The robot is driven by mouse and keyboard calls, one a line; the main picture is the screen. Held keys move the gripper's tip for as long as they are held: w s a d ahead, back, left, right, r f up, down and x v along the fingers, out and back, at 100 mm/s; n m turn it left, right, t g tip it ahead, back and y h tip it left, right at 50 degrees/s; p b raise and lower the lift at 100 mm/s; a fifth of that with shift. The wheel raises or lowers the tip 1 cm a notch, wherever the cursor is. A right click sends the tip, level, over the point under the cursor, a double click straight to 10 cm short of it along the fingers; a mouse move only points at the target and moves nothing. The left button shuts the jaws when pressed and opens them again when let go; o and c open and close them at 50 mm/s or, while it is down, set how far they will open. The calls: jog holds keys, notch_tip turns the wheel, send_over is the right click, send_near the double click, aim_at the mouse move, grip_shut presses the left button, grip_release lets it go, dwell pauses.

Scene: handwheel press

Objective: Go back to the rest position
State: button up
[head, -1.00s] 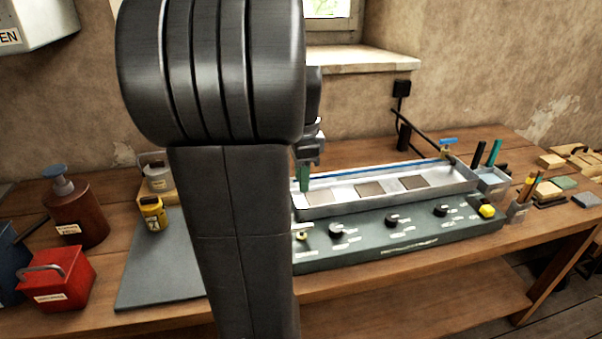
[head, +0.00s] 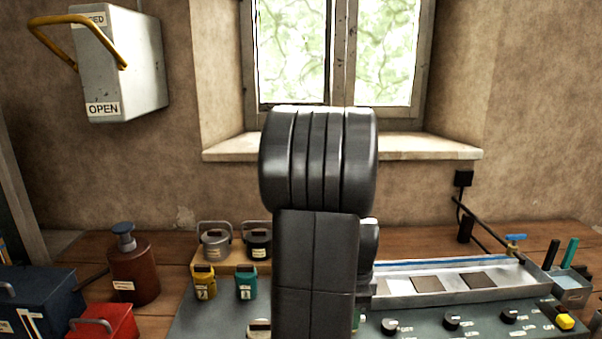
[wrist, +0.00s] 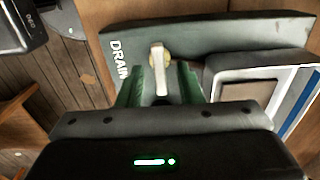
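In the wrist view my gripper (wrist: 160,82) shows two green fingers standing apart with a gap between them. Beyond the gap is a pale lever on a brass fitting, the drain knob (wrist: 158,55), on the grey-green panel (wrist: 215,38) marked DRAIN. The fingers look clear of the lever, but the exact distance is hard to tell. In the head view my dark arm stands upright in the middle and hides the gripper.
The long metal tray (head: 400,301) with dark plates is right of my arm. Jars and tins, including a yellow tin (head: 203,283), stand left, beside a red box (head: 104,325) and a brown bottle (head: 133,270). A grey wall box (head: 120,65) with a yellow handle hangs upper left.

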dwell(0.5)
notch_tip(320, 180, up, 14)
jog(key=f, duration=0.1)
notch_tip(320, 180, down, 14)
jog(key=shift+s+r, duration=0.1)
jog(key=shift+r, duration=0.15)
jog(key=shift+r+n, duration=0.2)
jog(key=shift+n, duration=0.2)
jog(key=n, duration=0.3)
jog(key=shift+n, duration=0.4)
jog(key=n, duration=0.5)
jog(key=shift+n, duration=0.3)
